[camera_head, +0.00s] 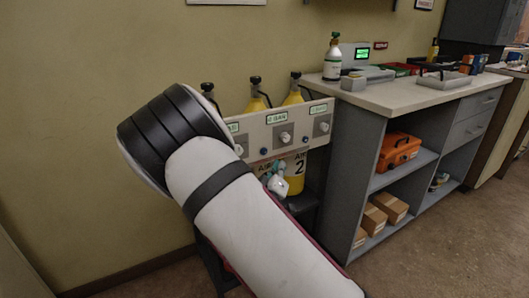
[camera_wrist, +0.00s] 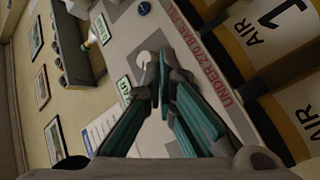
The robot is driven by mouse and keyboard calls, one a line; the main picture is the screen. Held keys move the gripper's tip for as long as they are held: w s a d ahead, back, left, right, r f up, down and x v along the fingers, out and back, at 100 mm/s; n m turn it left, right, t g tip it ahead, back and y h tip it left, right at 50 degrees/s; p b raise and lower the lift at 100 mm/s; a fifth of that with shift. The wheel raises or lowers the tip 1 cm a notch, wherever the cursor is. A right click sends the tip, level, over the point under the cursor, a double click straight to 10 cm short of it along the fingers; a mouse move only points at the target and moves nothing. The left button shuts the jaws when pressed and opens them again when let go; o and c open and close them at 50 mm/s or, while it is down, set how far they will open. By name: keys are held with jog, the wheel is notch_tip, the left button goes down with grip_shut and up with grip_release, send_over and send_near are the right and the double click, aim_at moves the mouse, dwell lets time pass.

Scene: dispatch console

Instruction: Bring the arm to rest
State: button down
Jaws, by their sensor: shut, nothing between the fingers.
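My gripper (camera_wrist: 160,82) shows in the wrist view with its teal-lined fingers shut and nothing between them. Its tips point at a pale panel with red lettering, near a round white knob (camera_wrist: 143,58). I cannot tell whether they touch it. In the head view my arm (camera_head: 215,185) rises from the bottom edge and bends at a black joint at left. A small teal and white part beside the arm, below the panel (camera_head: 258,138), appears to be my gripper (camera_head: 276,180); the arm hides much around it.
Yellow air cylinders (camera_head: 297,97) stand behind the panel, close to my arm. A counter (camera_head: 400,93) at right carries a white-green bottle (camera_head: 332,60) and trays. Its shelves hold an orange case (camera_head: 398,150) and cardboard boxes (camera_head: 390,207). Floor at right is clear.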

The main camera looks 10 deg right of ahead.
dwell(0.3)
jog(key=s+a+r+m+g+y, duration=0.1)
jog(key=s+a+r+g+y, duration=0.2)
jog(key=s, duration=0.4)
jog(key=s+a+r+m+g+y, duration=0.1)
jog(key=s+r+m+g+y, duration=0.2)
jog(key=s, duration=0.5)
jog(key=s+a+r+g+y, duration=0.2)
jog(key=s+r+g+y, duration=0.1)
jog(key=s+g+y, duration=0.3)
jog(key=s+d+r+g+h, duration=0.2)
jog(key=s+d, duration=0.1)
jog(key=s, duration=1.2)
jog(key=s+d+r+g+h, duration=0.1)
jog(key=s+d+g, duration=0.1)
jog(key=s, duration=1.2)
notch_tip(320, 180, up, 29)
jog(key=t+p, duration=0.3)
jog(key=p, duration=2.4)
jog(key=shift+s+d+t, duration=0.3)
jog(key=shift+s+d, duration=0.1)
